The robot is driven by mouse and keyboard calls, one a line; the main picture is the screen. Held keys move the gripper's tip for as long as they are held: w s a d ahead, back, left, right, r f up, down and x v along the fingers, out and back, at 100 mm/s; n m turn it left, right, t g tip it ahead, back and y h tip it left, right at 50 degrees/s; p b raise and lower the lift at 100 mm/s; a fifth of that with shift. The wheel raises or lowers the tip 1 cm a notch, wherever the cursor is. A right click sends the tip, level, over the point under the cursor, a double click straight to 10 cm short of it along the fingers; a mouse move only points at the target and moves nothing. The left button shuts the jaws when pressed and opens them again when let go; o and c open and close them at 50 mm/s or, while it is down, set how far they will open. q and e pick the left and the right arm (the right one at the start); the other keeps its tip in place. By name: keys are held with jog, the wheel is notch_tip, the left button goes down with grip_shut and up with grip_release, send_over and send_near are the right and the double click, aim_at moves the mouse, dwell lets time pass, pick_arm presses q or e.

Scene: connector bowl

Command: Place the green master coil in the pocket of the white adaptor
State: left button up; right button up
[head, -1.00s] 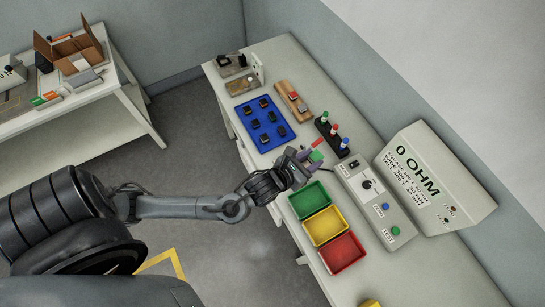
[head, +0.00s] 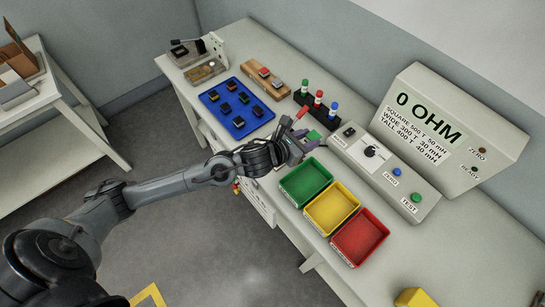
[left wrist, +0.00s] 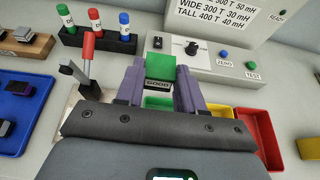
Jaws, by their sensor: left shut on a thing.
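My left gripper (head: 301,146) is over the bench near the tester. Its purple fingers (left wrist: 158,92) are shut on a green block, which I take for the green master coil (left wrist: 160,66); it also shows in the head view (head: 313,135). A red-handled clamp (left wrist: 88,48) stands just left of the gripper in the left wrist view; the head view shows its red handle (head: 302,109) behind the fingers. I cannot make out the white adaptor or its pocket clearly; the gripper hides the area beneath the clamp. My right gripper is not in view.
Green (head: 306,182), yellow (head: 316,220) and red (head: 358,258) bins stand at the bench front. The control box (head: 385,172) and 0 OHM display (head: 440,115) are behind. A rack with three coloured-top pieces (head: 318,104) and a blue tray (head: 219,117) of dark parts stand left.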

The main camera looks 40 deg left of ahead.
pick_arm(q)
jog(key=a+f+b, duration=0.2)
jog(key=a+f, duration=0.1)
jog(key=a, duration=0.1)
jog(key=a+f+b, duration=0.3)
jog(key=a+f, duration=0.1)
jog(key=a, duration=0.1)
jog(key=a+f+b, duration=0.2)
jog(key=a+f, duration=0.2)
jog(key=a, duration=0.1)
jog(key=shift+s+a+b, duration=0.25)
jog(key=shift+s+b, duration=0.1)
jog(key=shift+b, duration=0.05)
jog(key=shift+f, duration=2.1)
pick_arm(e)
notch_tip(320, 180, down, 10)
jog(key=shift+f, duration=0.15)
pick_arm(q)
jog(key=shift+b, duration=0.35)
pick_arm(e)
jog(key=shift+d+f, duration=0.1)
pick_arm(q)
jog(key=shift+f, duration=0.2)
jog(key=o, duration=1)
jog(key=shift+r, duration=0.1)
jog(key=shift+o, duration=0.3)
